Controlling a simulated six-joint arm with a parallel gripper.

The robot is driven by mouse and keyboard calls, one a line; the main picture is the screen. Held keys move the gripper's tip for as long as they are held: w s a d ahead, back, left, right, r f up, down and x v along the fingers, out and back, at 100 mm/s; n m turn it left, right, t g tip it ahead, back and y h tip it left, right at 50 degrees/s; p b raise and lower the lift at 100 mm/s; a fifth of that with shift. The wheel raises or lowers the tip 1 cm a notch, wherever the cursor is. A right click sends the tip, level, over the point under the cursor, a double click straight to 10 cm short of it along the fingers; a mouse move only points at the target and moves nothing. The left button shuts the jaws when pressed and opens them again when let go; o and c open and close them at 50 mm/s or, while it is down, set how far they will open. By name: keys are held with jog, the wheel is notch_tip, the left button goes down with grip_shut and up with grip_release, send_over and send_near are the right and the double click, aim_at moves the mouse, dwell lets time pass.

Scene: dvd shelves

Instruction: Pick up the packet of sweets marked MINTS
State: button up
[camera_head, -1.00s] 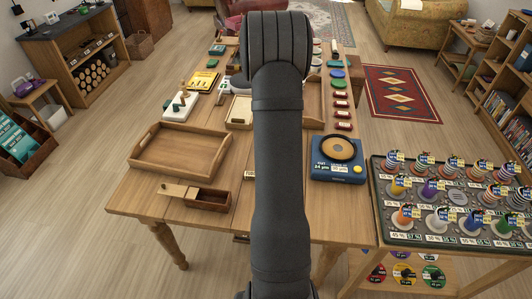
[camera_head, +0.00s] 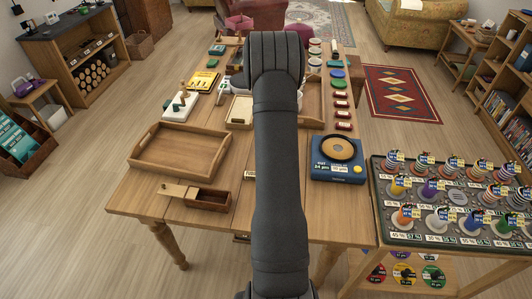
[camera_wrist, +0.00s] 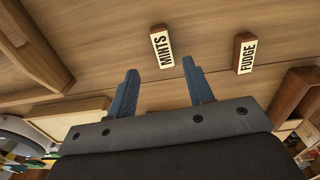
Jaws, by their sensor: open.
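The packet marked MINTS (camera_wrist: 162,47) lies on the wooden table in the wrist view, a small block with a white label and brown sides. It is ahead of my gripper (camera_wrist: 164,88), roughly in line with the gap between the two blue fingers. The fingers are open with nothing between them, and they are apart from the packet. A similar packet marked FUDGE (camera_wrist: 244,54) lies to its right. In the head view my own arm hides the MINTS packet and my gripper. Only a sliver of a small label shows beside the arm.
In the head view, a wooden tray (camera_head: 134,160) and a small box with a sliding lid (camera_head: 213,207) lie left of my arm. A blue scale (camera_head: 336,174) stands to its right. In the wrist view, wooden edges flank the bare tabletop (camera_wrist: 105,40).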

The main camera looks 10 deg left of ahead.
jog(key=shift+s+f, duration=0.15)
jog(key=shift+f, duration=1.3)
jog(key=shift+s+f, duration=0.1)
jog(key=shift+f, duration=1.35)
grip_shut()
jog(key=shift+r, duration=0.1)
